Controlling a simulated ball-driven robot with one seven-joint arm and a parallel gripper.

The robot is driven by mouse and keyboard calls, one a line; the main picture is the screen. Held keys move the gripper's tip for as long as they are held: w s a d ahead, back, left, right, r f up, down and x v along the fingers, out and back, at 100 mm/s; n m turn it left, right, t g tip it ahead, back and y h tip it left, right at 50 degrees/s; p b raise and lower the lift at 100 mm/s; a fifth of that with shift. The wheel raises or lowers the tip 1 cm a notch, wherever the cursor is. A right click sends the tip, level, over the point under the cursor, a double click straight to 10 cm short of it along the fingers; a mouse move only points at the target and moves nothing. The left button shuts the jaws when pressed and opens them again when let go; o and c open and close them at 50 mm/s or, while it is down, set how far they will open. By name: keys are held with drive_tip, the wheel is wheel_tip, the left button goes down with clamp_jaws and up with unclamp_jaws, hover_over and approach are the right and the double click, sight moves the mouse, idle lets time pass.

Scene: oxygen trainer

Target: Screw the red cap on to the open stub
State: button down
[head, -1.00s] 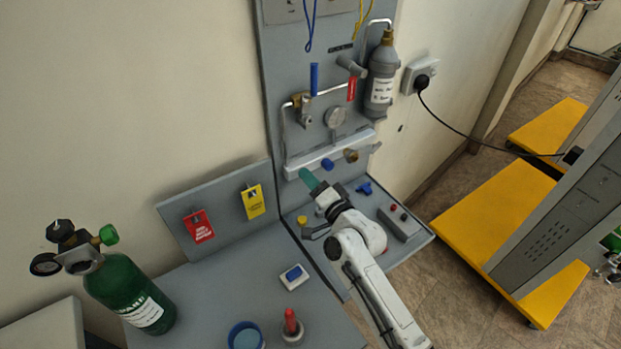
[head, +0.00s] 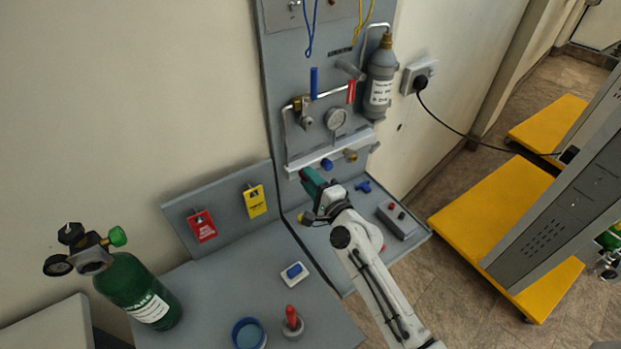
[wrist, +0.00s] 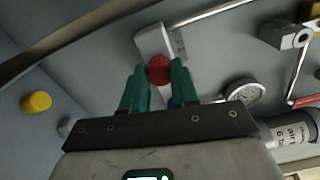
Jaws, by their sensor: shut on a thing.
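The red cap (wrist: 159,69) is held between the teal fingertips of my gripper (wrist: 158,82) in the wrist view. In the head view my gripper (head: 307,177) is at the left part of the white rail (head: 364,139) on the upright panel, with a little red at its tips. The rail also shows in the wrist view (wrist: 150,42), right behind the cap. A blue cap (head: 327,164) and a brass stub (head: 350,155) are on the rail to the right of my gripper. Any stub behind the red cap is hidden, so I cannot tell whether they touch.
A gauge (head: 336,118), pipes and a grey bottle (head: 380,85) are on the panel above the rail. A yellow knob (wrist: 37,102) is at left in the wrist view. A grey box (head: 398,220) and a blue tap-like piece (head: 363,187) lie on the shelf at right.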

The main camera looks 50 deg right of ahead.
drive_tip(key=m+p, duration=0.1)
drive_tip(key=m, duration=0.2)
idle(0.4)
drive_tip(key=m+p, duration=0.1)
drive_tip(key=m, duration=0.2)
drive_tip(key=shift+m, duration=0.4)
